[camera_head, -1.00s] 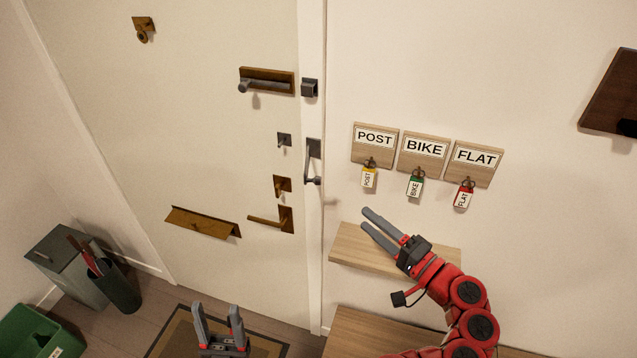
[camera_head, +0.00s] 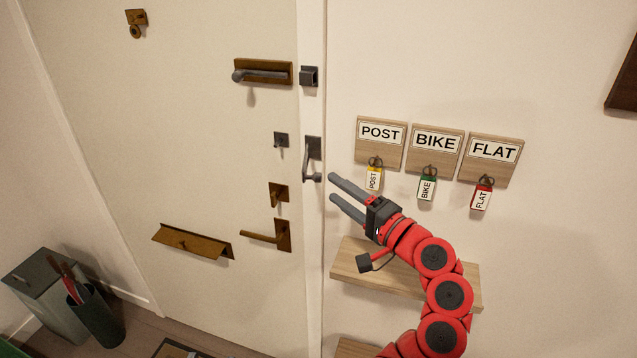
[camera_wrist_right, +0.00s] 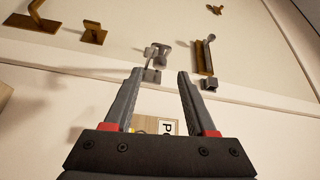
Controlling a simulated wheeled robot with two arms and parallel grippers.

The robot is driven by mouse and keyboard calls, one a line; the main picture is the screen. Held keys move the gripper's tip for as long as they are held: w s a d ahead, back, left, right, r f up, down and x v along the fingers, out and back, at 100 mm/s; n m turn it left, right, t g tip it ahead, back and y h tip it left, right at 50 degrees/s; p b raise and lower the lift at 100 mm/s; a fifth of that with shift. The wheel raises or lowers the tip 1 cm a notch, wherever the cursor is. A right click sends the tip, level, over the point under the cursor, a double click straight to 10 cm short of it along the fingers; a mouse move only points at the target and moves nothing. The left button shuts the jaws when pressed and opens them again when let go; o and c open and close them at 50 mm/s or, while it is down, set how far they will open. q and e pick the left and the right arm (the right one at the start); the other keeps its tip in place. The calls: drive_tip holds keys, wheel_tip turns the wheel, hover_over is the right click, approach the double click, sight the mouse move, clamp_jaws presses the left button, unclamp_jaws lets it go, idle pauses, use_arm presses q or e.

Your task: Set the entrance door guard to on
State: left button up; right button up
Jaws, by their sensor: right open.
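The door guard (camera_head: 313,158) is a grey hinged bar on a plate on the door frame. Its bar hangs down along the frame, clear of the small grey stud (camera_head: 281,140) on the door. My right gripper (camera_head: 332,186) is open and empty, with its fingertips just right of the guard's lower end in the head view. In the right wrist view the guard (camera_wrist_right: 152,74) appears ahead, between the open fingers (camera_wrist_right: 158,74). I cannot tell the exact gap between them. My left gripper is out of view.
A bolt (camera_head: 262,72) and its keeper (camera_head: 309,76) sit above the guard. A latch (camera_head: 278,194) and lever handle (camera_head: 283,235) are below. Key boards (camera_head: 436,150) with tagged keys hang to the right, above a wooden shelf (camera_head: 345,262).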

sight(318, 178)
drive_tip(key=x, duration=0.6)
drive_tip(key=shift+w+a, duration=0.15)
drive_tip(key=shift+w, duration=0.05)
clamp_jaws()
drive_tip(key=shift+f, duration=0.1)
idle(1.1)
